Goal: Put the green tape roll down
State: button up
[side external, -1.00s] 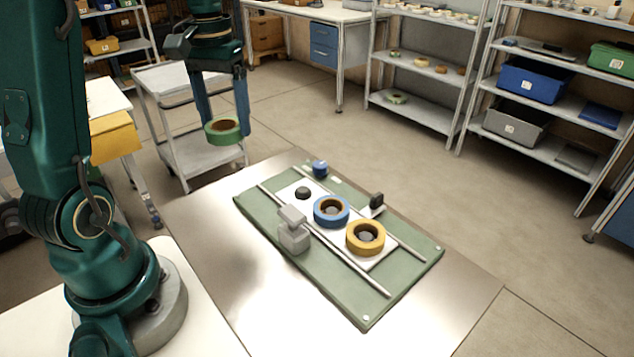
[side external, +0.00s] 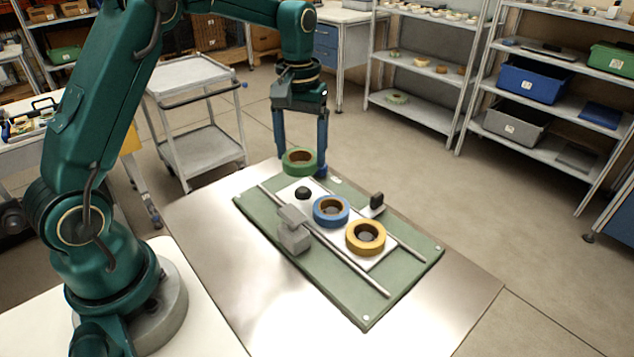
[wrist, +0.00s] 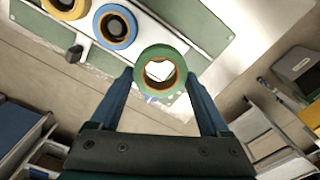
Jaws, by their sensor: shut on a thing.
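My gripper (side external: 300,168) is shut on the green tape roll (side external: 299,166), holding it by its outer sides above the far left end of the green board (side external: 352,312). In the wrist view the green roll (wrist: 160,57) sits between the two blue fingers of my gripper (wrist: 160,72), and its open core shows a white patch beneath. The blue tape roll (side external: 331,224) and the yellow tape roll (side external: 365,250) lie flat on the board's white plate. A dark round knob (side external: 303,192) stands on the board near the held roll.
A grey block (side external: 294,240) stands on the near rail and a small black-topped part (side external: 377,202) on the far side. The metal table (side external: 205,235) is bare left of the board. A grey trolley (side external: 190,85) stands behind.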

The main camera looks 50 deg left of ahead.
aim_at(304, 187)
jog(key=shift+w+d+f, duration=0.1)
jog(key=shift+d+f, duration=0.05)
jog(key=shift+f, duration=1.95)
jog(key=shift+f, duration=0.35)
jog(key=shift+f, duration=0.25)
jog(key=o, duration=1.2)
jog(key=shift+r, duration=0.1)
